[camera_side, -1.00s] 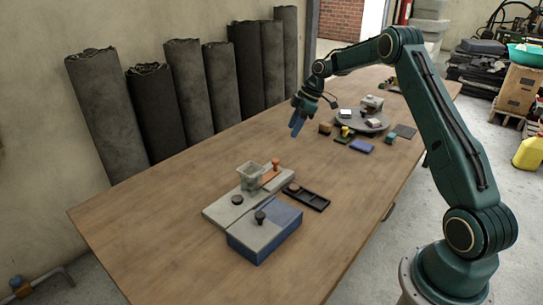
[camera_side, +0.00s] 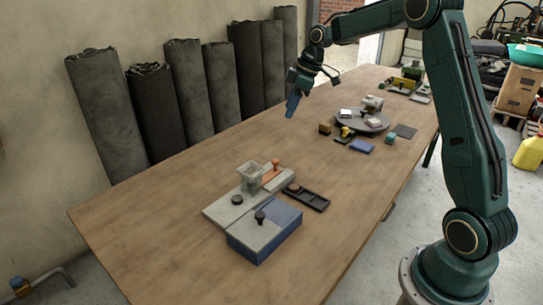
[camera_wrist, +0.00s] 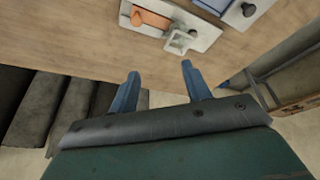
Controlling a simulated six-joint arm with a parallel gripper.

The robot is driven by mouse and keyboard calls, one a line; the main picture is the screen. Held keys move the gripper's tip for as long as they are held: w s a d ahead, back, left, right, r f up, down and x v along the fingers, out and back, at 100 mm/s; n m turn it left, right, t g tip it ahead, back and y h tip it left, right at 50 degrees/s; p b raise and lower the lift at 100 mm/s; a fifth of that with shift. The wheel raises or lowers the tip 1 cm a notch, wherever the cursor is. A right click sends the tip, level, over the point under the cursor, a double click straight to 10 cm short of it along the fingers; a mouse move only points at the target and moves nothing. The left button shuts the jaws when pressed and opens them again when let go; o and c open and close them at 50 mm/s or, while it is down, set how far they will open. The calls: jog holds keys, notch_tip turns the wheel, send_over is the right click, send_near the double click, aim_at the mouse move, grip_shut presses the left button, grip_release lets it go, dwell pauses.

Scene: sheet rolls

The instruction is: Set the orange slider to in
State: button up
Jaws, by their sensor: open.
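The orange slider (camera_side: 270,175) is a flat orange piece with an upright orange knob at its far end. It lies on a grey base plate (camera_side: 222,212), beside a clear grey square cup (camera_side: 250,176). In the wrist view the orange slider (camera_wrist: 150,19) is at the top, left of the cup (camera_wrist: 180,41). My gripper (camera_side: 291,105) is above the table, beyond the slider and apart from it. In the wrist view its two blue fingers (camera_wrist: 158,80) are spread with nothing between them.
A blue box (camera_side: 265,240) with a grey lid and black knob stands beside the plate. A black tray (camera_side: 306,197) lies to the right. A round turntable (camera_side: 372,122) with small blocks around it stands farther back. Dark rolls (camera_side: 107,115) lean on the wall. The table's front left is clear.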

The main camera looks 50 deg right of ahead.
jog(key=s+a+r+m, duration=0.2)
jog(key=s+a+r, duration=0.4)
jog(key=a+r, duration=0.1)
jog(key=shift+s+a+t+h, duration=0.3)
jog(key=shift+a+h, duration=0.05)
jog(key=shift+h, duration=0.05)
jog(key=shift+f, duration=0.1)
jog(key=n+y, duration=0.2)
jog(key=n, duration=0.2)
send_over(276, 160)
jog(key=s+d, duration=0.4)
notch_tip(276, 160, down, 16)
jog(key=shift+s, duration=0.1)
jog(key=shift+s+x, duration=0.15)
jog(key=shift+x, duration=3.25)
jog(key=shift+s+x, duration=0.2)
jog(key=shift+x, duration=3.25)
jog(key=shift+d+f, duration=0.1)
jog(key=shift+d, duration=0.05)
